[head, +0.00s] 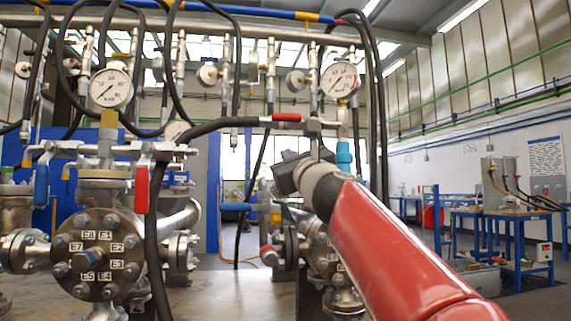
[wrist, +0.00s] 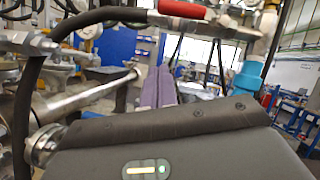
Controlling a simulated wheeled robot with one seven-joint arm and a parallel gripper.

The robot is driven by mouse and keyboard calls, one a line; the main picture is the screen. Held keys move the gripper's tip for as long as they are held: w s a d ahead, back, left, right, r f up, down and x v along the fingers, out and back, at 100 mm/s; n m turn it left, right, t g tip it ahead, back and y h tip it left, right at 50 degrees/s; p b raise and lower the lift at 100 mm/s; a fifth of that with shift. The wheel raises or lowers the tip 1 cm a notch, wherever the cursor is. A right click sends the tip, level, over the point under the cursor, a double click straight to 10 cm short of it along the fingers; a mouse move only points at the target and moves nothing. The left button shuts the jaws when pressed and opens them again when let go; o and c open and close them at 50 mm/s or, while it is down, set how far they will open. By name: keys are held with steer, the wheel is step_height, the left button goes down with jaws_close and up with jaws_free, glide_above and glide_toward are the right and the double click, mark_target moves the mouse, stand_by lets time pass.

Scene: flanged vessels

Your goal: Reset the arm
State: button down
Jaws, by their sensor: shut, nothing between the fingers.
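My gripper (head: 290,157) is near the middle of the head view, at the end of my red arm, which reaches in from the lower right. It is raised in front of the gap between the two flanged vessels. In the wrist view its two purple-grey fingers (wrist: 165,86) point away from the camera and are together, with nothing between them. The left vessel's flange (head: 100,255), with bolts and E-number labels, is left of my gripper. The right vessel (head: 320,262) is partly hidden by my arm.
A black hose (head: 220,122) with a red-handled valve (head: 287,117) runs just above my gripper. Pressure gauges (head: 110,88) and (head: 340,79) stand on the pipework. A steel pipe (wrist: 90,98) lies left of the fingers. Blue workbenches (head: 515,240) stand farther right, beyond open floor.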

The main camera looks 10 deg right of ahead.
steer(key=shift+a+b+v, duration=0.15)
steer(key=shift+b+v, duration=0.05)
steer(key=shift+v, duration=0.65)
steer(key=shift+a+b+v, duration=0.15)
steer(key=shift+b+v, duration=0.05)
steer(key=shift+v, duration=0.65)
steer(key=shift+s+a+f, duration=0.1)
steer(key=s+a+f+n+g+p, duration=0.2)
steer(key=s+f+n+g, duration=0.15)
steer(key=f+n, duration=0.35)
steer(key=s+a+f+n+g+y+p, duration=0.1)
steer(key=s+f+n+g+p, duration=0.2)
steer(key=f+n, duration=0.45)
steer(key=s+a+f+n+g+p, duration=0.1)
steer(key=s+a+f+n+g, duration=0.15)
steer(key=s+f+n, duration=0.45)
steer(key=s+d+f+n+g+h+p, duration=0.1)
steer(key=s+d+f+n+g+h, duration=0.1)
steer(key=s+f, duration=0.5)
steer(key=s+d+f+n+g+h+p, duration=0.1)
steer(key=s+d+f+n+g+h, duration=0.2)
steer(key=f, duration=1.2)
steer(key=s+d+n+g, duration=0.2)
steer(key=s+d, duration=0.1)
steer(key=s, duration=0.1)
steer(key=shift+s+f+n+g+p, duration=0.2)
steer(key=shift+f+n+g+p, duration=0.1)
steer(key=shift+f+n+p, duration=0.1)
